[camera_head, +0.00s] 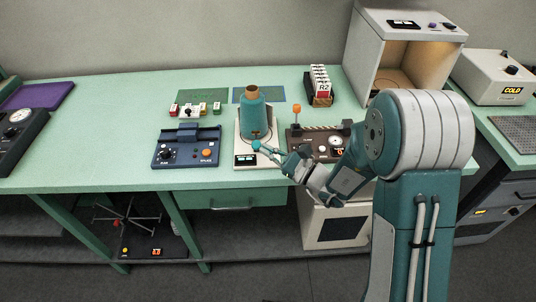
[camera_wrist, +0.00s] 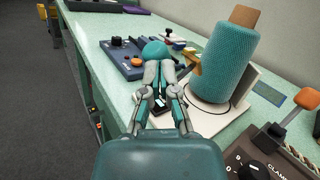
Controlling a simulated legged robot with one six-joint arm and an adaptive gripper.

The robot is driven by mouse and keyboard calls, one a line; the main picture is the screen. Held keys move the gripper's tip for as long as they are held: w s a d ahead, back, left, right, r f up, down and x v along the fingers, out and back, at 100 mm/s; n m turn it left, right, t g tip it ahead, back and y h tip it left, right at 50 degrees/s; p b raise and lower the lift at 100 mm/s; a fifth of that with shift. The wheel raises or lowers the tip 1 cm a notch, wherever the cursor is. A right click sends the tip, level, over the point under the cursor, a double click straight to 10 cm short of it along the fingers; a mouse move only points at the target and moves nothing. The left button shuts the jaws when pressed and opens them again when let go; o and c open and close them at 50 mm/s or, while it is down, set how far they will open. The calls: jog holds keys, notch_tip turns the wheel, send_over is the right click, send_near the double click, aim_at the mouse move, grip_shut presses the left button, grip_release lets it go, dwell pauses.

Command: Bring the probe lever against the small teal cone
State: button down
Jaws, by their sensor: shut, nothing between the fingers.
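A teal yarn cone (camera_head: 252,117) with a brown top stands upright on a white scale-like base (camera_head: 243,158); the cone also shows in the wrist view (camera_wrist: 225,65). A tan lever-like piece (camera_wrist: 190,60) sits at the cone's left side in the wrist view; I cannot tell if it is the probe lever or if it touches the cone. My gripper (camera_head: 260,146) is shut and empty, low in front of the cone. In the wrist view my gripper (camera_wrist: 158,62) ends at a rounded teal shape that partly hides the blue device behind it.
A blue splice device (camera_head: 187,147) stands left of the base. A brown clamp box (camera_head: 308,148) with an orange-knobbed lever (camera_head: 296,110) stands to the right. A rack of cards (camera_head: 319,86) and small coloured blocks (camera_head: 196,108) are behind. Bench surface (camera_head: 110,130) at left is clear.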

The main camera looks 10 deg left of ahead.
jog(key=w+a+r+m+g+h, duration=0.1)
jog(key=w+r+m+h, duration=0.2)
jog(key=w+m, duration=0.2)
jog(key=shift+w+a+r, duration=0.35)
jog(key=shift+w+a, duration=0.05)
jog(key=shift+w, duration=0.75)
